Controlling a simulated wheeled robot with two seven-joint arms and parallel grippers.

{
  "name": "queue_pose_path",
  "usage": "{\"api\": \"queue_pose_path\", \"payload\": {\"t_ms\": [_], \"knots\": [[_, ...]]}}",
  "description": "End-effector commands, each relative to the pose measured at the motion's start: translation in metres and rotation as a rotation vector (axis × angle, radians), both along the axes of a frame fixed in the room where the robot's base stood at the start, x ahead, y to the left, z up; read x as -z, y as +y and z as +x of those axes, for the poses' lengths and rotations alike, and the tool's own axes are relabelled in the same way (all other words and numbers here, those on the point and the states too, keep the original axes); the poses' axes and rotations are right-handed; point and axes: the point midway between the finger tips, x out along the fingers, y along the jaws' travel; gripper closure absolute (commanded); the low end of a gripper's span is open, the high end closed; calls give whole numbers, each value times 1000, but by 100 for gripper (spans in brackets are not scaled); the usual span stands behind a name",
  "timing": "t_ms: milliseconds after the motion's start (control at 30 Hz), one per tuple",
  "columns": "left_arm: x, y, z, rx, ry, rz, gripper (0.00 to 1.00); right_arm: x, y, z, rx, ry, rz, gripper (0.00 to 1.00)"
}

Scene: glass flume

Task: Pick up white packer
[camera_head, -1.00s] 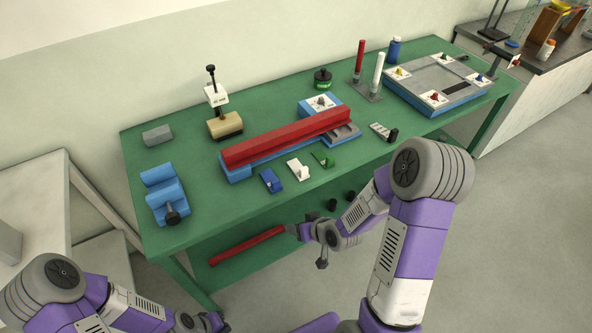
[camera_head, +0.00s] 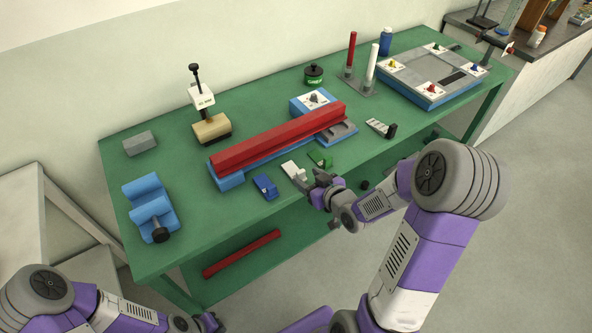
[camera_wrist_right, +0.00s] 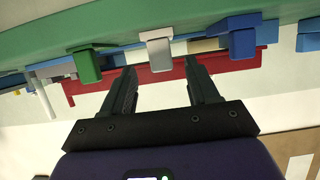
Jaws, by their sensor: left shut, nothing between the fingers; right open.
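The white packer (camera_head: 294,171) lies on the green table near its front edge, between a blue packer (camera_head: 265,185) and a green packer (camera_head: 320,160). In the right wrist view the white packer (camera_wrist_right: 157,46) appears beyond and between my fingertips, apart from them. My right gripper (camera_head: 316,181) is open and empty at the table's front edge, just right of and in front of the white packer; its open fingers also show in the wrist view (camera_wrist_right: 161,75). My left gripper (camera_head: 210,321) is low at the bottom of the head view, shut and empty, away from the table.
A long red bar (camera_head: 280,138) lies on a blue base behind the packers. A blue vise-like block (camera_head: 150,205) stands at the left. A silver stepped piece (camera_head: 379,127) lies to the right. Another red bar (camera_head: 240,254) lies on the lower shelf. The table front between these is mostly clear.

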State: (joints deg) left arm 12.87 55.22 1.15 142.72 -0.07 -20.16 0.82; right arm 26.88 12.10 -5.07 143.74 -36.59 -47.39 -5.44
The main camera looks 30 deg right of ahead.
Motion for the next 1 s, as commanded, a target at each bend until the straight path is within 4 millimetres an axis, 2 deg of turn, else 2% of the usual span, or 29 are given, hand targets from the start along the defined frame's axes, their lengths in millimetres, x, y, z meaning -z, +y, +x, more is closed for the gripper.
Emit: {"api": "queue_pose_path", "payload": {"t_ms": [333, 633, 1000], "knots": [[12, 0, 0, 0, 0, 0, 100, 20, 5, 42, -2, 0, 0, 40], [12, 0, 0, 0, 0, 0, 100, 21, 5, 47, -1, 1, -1, 40], [12, 0, 0, 0, 0, 0, 100, 21, 5, 47, -1, 1, 0, 96]]}}
